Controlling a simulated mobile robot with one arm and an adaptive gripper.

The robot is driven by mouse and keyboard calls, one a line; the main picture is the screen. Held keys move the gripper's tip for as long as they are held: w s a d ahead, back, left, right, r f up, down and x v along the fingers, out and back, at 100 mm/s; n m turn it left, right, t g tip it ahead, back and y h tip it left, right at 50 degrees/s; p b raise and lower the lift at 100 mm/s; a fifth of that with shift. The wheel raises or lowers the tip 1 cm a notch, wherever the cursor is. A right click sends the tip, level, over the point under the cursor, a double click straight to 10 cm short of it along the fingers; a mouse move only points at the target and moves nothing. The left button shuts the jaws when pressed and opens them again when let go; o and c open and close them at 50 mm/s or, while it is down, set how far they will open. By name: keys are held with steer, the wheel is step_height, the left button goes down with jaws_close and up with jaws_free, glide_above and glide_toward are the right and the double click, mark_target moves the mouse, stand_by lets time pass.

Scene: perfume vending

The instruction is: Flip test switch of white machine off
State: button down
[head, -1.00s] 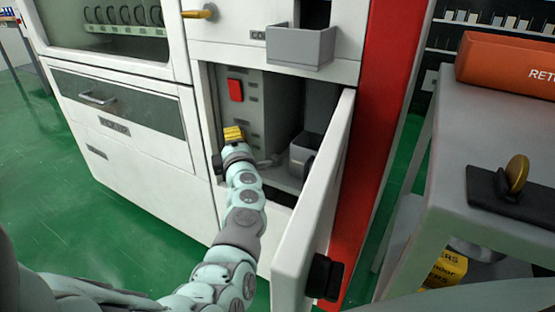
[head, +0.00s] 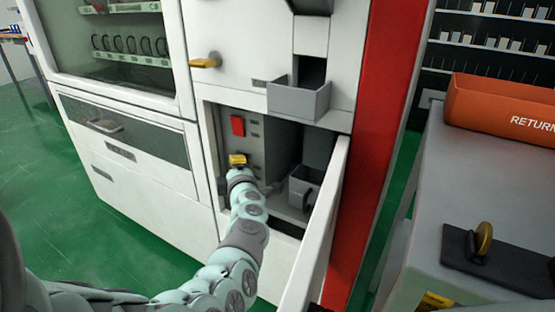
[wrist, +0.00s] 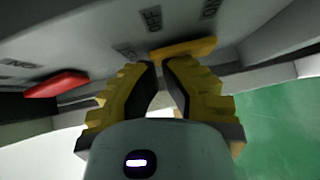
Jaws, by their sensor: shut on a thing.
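The white machine (head: 150,215) has an open lower compartment with a grey inner panel (head: 255,150). My gripper (head: 237,160) is at this panel, below a red switch (head: 238,125). In the wrist view, a yellow switch lever (wrist: 185,48) lies at the tips of my yellow fingers (wrist: 162,68), and my gripper is shut on it. The red switch is at the left there (wrist: 55,85). In the head view my gripper hides the lever.
The compartment's white door (head: 318,230) stands open to the right of my arm. A grey box (head: 303,186) is inside the compartment. A grey tray (head: 298,98) juts out above it. A grey table (head: 470,180) with an orange return bin (head: 500,105) stands at the right.

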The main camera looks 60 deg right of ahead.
steer(key=s+a+f+n+t+h+b, duration=0.1)
steer(key=s+a+f+n+b, duration=0.15)
steer(key=s+a, duration=0.7)
steer(key=w+a+r+t+y+p, duration=0.2)
steer(key=w+a+r+p, duration=0.1)
steer(key=r+p, duration=0.3)
steer(key=w+a+r+t+y+p, duration=0.2)
steer(key=w+a+r+p, duration=0.2)
steer(key=r, duration=0.5)
steer(key=w+a+r+n+t+y+p, duration=0.1)
steer(key=w+a+r+t+y+p, duration=0.1)
steer(key=w+a+r+p, duration=0.2)
steer(key=shift+a+r+t+p, duration=0.3)
steer(key=shift+a+r+p, duration=1.05)
steer(key=shift+r+p, duration=0.75)
steer(key=shift+w+f, duration=0.1)
